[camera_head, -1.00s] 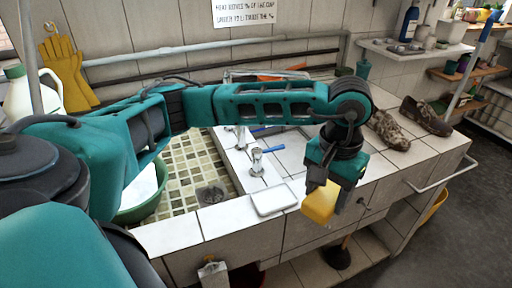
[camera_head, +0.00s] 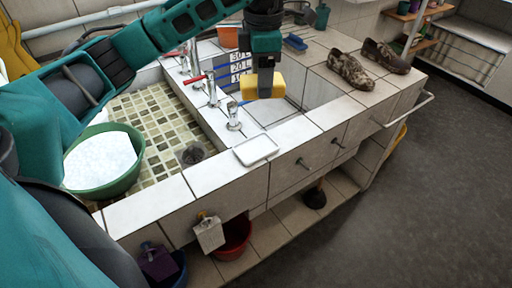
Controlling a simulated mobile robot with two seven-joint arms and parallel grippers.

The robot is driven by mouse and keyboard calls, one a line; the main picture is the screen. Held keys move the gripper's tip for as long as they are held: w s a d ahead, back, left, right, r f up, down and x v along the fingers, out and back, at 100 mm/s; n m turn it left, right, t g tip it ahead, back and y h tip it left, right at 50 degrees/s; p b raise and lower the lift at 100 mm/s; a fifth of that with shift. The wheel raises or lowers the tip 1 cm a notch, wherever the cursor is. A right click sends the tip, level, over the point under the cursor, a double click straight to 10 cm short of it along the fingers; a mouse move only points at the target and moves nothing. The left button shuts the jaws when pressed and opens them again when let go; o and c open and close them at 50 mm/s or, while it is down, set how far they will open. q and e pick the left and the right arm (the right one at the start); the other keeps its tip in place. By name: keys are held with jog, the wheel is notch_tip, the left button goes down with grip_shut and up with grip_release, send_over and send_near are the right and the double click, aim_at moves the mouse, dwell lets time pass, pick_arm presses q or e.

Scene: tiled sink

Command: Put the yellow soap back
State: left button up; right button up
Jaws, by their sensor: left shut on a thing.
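The yellow soap (camera_head: 262,86) is a small block held in my left gripper (camera_head: 265,82), which points down over the right sink basin. The gripper is shut on the soap, and its fingers cover the middle of it. A white, shallow, rectangular soap dish (camera_head: 256,150) lies empty on the tiled front edge of the sink, below and slightly left of the soap in the picture. The soap is apart from the dish. My right gripper is not in view.
Taps (camera_head: 234,116) stand on the divider between basins. A green basin (camera_head: 104,160) with white contents sits in the left mosaic sink. Brown shoes (camera_head: 351,69) rest on the right counter. The front ledge is mostly clear.

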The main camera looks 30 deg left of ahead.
pick_arm(q)
jog(key=n, duration=0.1)
jog(key=a+n, duration=0.1)
jog(key=n, duration=0.1)
jog(key=r+n, duration=0.1)
jog(key=shift+w+a+n, duration=0.2)
jog(key=shift+a+n, duration=0.15)
jog(key=shift+n, duration=0.05)
jog(key=shift+f, duration=0.1)
jog(key=shift+n, duration=0.3)
notch_tip(320, 180, down, 15)
jog(key=shift+a+r+b, duration=0.1)
jog(key=shift+r+b, duration=0.1)
jog(key=shift+b, duration=0.5)
jog(key=shift+f, duration=2.5)
jog(key=shift+f, duration=0.2)
jog(key=o, duration=1.2)
jog(key=shift+c, duration=0.2)
jog(key=shift+r, duration=0.1)
